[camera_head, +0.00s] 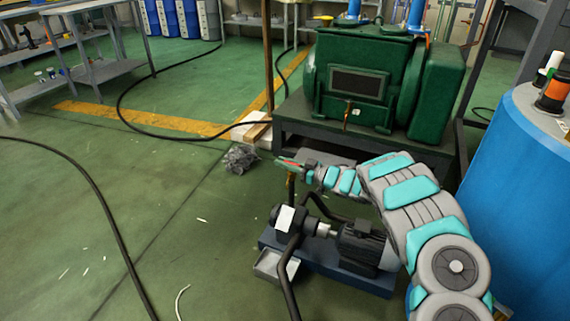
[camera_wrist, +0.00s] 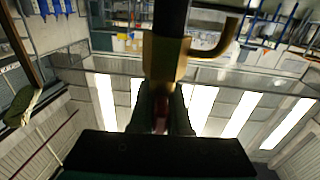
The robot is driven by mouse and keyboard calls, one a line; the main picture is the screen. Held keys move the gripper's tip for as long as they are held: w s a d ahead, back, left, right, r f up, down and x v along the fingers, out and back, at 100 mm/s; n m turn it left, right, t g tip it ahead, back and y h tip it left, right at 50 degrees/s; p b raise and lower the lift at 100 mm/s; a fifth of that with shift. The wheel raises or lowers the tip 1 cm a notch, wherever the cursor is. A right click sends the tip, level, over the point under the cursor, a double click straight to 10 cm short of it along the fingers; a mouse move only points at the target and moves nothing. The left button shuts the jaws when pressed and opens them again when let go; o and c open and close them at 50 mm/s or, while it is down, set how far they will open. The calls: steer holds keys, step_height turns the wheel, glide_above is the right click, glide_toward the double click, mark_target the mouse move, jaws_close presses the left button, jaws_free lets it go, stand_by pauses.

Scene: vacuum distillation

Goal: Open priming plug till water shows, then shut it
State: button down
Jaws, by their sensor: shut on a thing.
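The small pump (camera_head: 290,219) stands on a blue base with its dark motor (camera_head: 362,246). A brass fitting (camera_head: 291,180) rises above the pump, just below my gripper (camera_head: 285,162). In the wrist view the brass fitting (camera_wrist: 164,60) has a curved side spout (camera_wrist: 226,38) and joins a black pipe (camera_wrist: 172,14). My gripper (camera_wrist: 160,112) is shut around a reddish part at the end of the fitting, which looks like the priming plug (camera_wrist: 160,124). The fingers hide most of it. I see no water at the spout.
A grey tray (camera_head: 270,266) lies beside the pump base. The green vacuum pump (camera_head: 365,80) on its dark stand is behind, and a blue drum (camera_head: 520,190) is at the right. Black hoses (camera_head: 100,200) cross the otherwise mostly open floor at the left.

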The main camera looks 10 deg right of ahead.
steer(key=shift+a+n+g+y, duration=0.1)
steer(key=shift+n+g+y, duration=0.3)
steer(key=shift+g, duration=0.1)
steer(key=c, duration=0.9)
jaws_free()
steer(key=shift+b+v, duration=0.35)
steer(key=shift+v, duration=3.55)
